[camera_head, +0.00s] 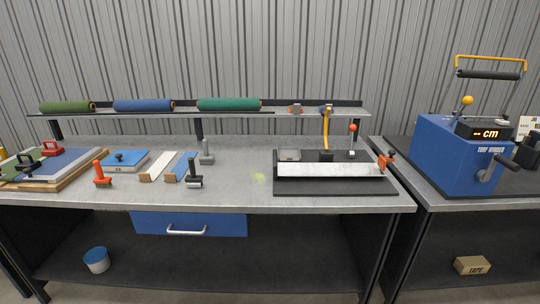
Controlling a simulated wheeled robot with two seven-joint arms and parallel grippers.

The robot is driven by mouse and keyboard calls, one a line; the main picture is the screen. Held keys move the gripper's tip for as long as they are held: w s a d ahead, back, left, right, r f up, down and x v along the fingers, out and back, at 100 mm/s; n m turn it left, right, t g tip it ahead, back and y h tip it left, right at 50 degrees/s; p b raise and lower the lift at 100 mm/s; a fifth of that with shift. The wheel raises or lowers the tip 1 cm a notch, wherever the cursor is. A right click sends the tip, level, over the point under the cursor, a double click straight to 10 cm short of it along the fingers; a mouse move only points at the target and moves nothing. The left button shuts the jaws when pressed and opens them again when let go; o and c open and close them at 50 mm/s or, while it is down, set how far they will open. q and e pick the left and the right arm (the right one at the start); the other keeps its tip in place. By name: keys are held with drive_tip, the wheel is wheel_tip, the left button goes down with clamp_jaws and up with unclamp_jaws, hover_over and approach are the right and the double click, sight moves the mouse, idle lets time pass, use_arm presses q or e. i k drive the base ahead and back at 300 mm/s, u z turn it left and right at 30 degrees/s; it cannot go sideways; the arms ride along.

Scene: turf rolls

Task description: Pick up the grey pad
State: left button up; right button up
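A small grey rectangular piece (289,155), which looks like the grey pad, lies flat at the back left of a black board (330,187) on the workbench. A long white strip (330,170) lies on the board just in front of it. Neither of my grippers shows in the head view, and nothing is touching the grey piece.
A yellow-armed stand (326,135) and a red-knobbed lever (352,142) rise right of the grey piece. A shelf (230,112) with turf rolls (229,104) runs behind. Hand tools stand left. The bench's middle front is mostly clear.

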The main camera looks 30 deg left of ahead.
sight(206, 158)
drive_tip(key=z, duration=2.15)
drive_tip(key=k, duration=1.1)
drive_tip(key=u, duration=2.55)
